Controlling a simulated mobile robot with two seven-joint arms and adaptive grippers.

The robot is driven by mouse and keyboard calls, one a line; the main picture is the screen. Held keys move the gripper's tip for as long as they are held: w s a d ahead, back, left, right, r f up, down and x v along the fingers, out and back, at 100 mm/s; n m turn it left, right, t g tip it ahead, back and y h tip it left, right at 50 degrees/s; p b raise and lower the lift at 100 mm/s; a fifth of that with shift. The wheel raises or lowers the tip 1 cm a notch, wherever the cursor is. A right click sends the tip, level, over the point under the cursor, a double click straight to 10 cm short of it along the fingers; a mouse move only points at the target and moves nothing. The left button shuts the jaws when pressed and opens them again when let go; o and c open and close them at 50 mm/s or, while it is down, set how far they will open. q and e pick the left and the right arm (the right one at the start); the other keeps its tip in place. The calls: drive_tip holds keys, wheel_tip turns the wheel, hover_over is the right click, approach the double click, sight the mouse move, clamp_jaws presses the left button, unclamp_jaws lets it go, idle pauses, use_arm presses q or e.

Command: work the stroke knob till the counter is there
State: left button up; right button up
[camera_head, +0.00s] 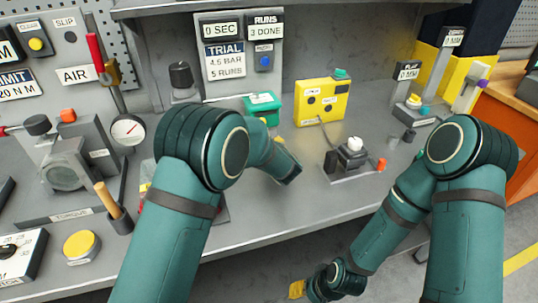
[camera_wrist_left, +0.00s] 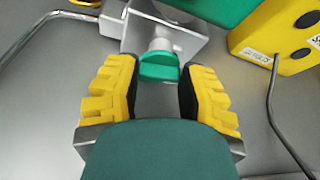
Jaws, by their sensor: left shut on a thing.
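A green knob (camera_wrist_left: 158,68) on a metal stem sits between the two yellow-and-black fingers of my left gripper (camera_wrist_left: 158,88) in the left wrist view. The gripper is shut on it. No label on this knob can be read. In the head view my left arm hides the gripper and the knob. My right gripper (camera_head: 298,289) hangs low in front of the bench, far from the knobs; its fingers are too small to judge. A display marked RUNS (camera_head: 266,29) reads 3 DONE. Small MM displays (camera_head: 452,38) (camera_head: 407,70) stand at the right, their digits unclear.
A yellow box (camera_head: 321,102) with a dark cord stands right of a green box (camera_head: 262,106). A sign (camera_head: 224,59) reads TRIAL 4.5 BAR 5 RUNS. A fixture with a white-topped knob (camera_head: 352,150) stands mid-bench. Gauge (camera_head: 128,130) and torque tools crowd the left.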

use_arm(q)
drive_tip(key=shift+a+f+n+h+b, duration=0.2)
drive_tip(key=shift+n+h+b, duration=0.1)
drive_tip(key=shift+n+b, duration=0.3)
drive_tip(key=shift+r+n+t+h, duration=0.2)
drive_tip(key=shift+n+t+h, duration=0.1)
drive_tip(key=shift+n+t, duration=0.15)
drive_tip(key=o, duration=1.2)
drive_tip(key=shift+w, duration=0.1)
drive_tip(key=v, duration=1.2)
